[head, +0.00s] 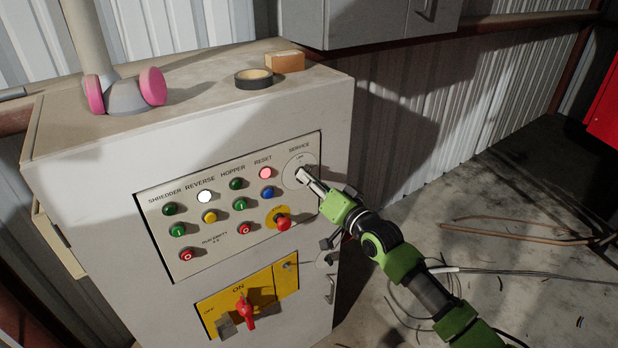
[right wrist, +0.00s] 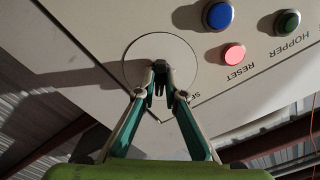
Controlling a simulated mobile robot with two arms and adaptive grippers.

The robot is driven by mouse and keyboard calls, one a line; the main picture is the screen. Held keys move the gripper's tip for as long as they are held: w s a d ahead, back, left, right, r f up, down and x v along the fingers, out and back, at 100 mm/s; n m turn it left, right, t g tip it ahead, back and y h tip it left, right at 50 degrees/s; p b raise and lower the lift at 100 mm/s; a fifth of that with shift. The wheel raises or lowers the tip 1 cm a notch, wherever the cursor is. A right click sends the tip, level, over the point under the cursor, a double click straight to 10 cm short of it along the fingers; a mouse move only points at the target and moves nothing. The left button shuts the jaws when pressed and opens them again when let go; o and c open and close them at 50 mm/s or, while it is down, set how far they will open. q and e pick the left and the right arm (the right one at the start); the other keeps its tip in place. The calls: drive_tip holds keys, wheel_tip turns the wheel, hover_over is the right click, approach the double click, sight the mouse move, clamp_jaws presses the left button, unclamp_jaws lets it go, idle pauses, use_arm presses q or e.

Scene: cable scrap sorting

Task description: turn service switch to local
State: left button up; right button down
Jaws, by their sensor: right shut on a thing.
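The service switch sits on a round pale plate (head: 293,163) at the upper right of the control panel, under the SERVICE label. My right gripper (head: 303,175) reaches it from the lower right and is shut on the switch knob. In the right wrist view the fingertips (right wrist: 160,76) close around a small dark knob (right wrist: 160,65) over the round plate (right wrist: 140,60). The fingers hide most of the knob, so I cannot tell which position it points to. My left gripper is not in view.
Left of the switch are the lit pink reset button (head: 265,173), a blue button (head: 268,192) and a red emergency stop (head: 283,223). Below is a red rotary handle (head: 245,310) on a yellow plate. Black tape (head: 254,79) and pink ear defenders (head: 152,86) sit on the cabinet top. Cables (head: 510,228) lie on the floor.

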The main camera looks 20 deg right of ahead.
drive_tip(key=m+p, duration=0.1)
drive_tip(key=m, duration=0.3)
idle(0.4)
drive_tip(key=shift+m+p, duration=0.35)
drive_tip(key=shift+m, duration=1.65)
